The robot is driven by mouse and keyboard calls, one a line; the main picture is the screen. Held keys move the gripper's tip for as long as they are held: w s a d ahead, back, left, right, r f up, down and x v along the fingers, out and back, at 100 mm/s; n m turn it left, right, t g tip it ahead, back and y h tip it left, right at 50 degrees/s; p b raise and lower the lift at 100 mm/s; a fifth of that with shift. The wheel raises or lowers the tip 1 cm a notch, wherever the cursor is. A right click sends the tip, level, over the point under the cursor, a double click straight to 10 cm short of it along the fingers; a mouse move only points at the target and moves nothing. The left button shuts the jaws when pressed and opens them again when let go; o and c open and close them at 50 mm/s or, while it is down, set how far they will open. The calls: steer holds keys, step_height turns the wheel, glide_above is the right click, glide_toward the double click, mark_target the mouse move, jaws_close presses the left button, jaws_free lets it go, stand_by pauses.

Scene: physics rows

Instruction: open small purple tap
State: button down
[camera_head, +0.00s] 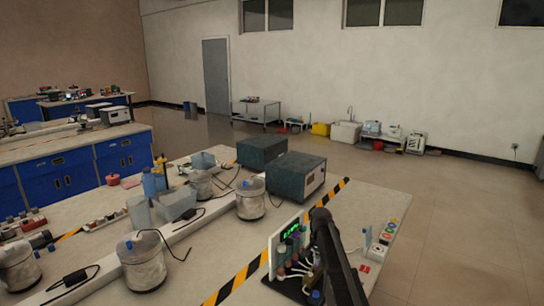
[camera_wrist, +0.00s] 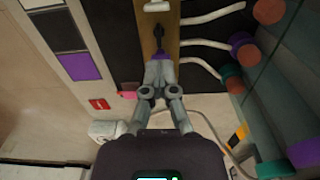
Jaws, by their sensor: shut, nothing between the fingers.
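My gripper (camera_wrist: 159,70) is shut and empty in the wrist view. Its fingertips meet over a brown strip (camera_wrist: 172,25) on a panel. A small purple part (camera_wrist: 160,54) with a dark stem shows right at the fingertips; it may be the small purple tap. I cannot tell whether the fingers touch it, and they partly cover it. In the head view my dark arm reaches down beside the panel with a green display (camera_head: 290,232), and my fingertips are hidden there.
White hoses (camera_wrist: 205,45) run from the strip to several coloured cylinders at right. A flat purple square (camera_wrist: 80,66) and a red label (camera_wrist: 99,104) lie left. In the head view, grey boxes (camera_head: 296,175) and wire-trailing pots (camera_head: 250,200) stand on the bench behind the panel.

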mark_target(317, 268)
steer(key=shift+n, duration=1.5)
steer(key=c, duration=1.1)
jaws_free()
steer(key=shift+c, duration=0.2)
steer(key=shift+r+p, duration=3.55)
steer(key=shift+s, duration=0.1)
steer(key=s+n, duration=0.4)
steer(key=s, duration=2.5)
